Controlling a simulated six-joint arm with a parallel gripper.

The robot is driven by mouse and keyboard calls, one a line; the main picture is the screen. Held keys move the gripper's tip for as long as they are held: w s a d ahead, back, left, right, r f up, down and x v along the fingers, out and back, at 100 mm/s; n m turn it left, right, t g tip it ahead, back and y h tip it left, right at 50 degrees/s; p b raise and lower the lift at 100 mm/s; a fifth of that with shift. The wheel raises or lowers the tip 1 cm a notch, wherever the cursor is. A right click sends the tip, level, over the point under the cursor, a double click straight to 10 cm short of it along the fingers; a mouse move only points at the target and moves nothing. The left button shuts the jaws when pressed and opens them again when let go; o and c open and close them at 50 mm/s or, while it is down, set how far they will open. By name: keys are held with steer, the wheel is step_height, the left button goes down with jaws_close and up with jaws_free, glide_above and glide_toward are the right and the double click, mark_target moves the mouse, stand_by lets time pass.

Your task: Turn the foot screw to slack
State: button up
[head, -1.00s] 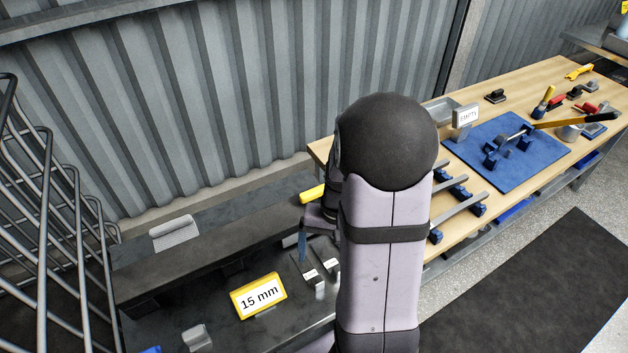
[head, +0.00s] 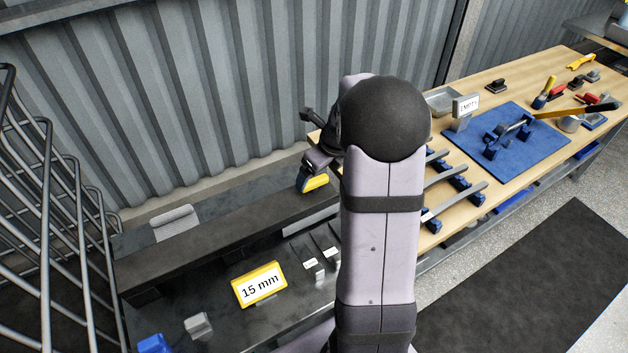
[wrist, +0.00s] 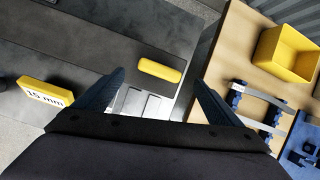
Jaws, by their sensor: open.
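I cannot pick out the foot screw with certainty in either view. My gripper (wrist: 160,82) is open and empty; its two dark blue fingers stand wide apart in the wrist view. A yellow bar (wrist: 160,70) lies beyond and between the fingertips, on or beside the dark bed, apart from them as far as I can tell.
A wire rack (head: 45,200) stands at the left. Small grey blocks (head: 174,222) (head: 198,325) and a blue block (head: 153,343) sit on the bed. The wooden bench (head: 545,75) at right holds tools and a blue mat (head: 540,145). A yellow bin (wrist: 288,55) shows in the wrist view.

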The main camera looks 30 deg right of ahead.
mark_target(314, 180)
steer(key=shift+m, duration=1.4)
steer(key=shift+x, duration=3.7)
steer(key=c, duration=1.1)
steer(key=shift+o, duration=0.2)
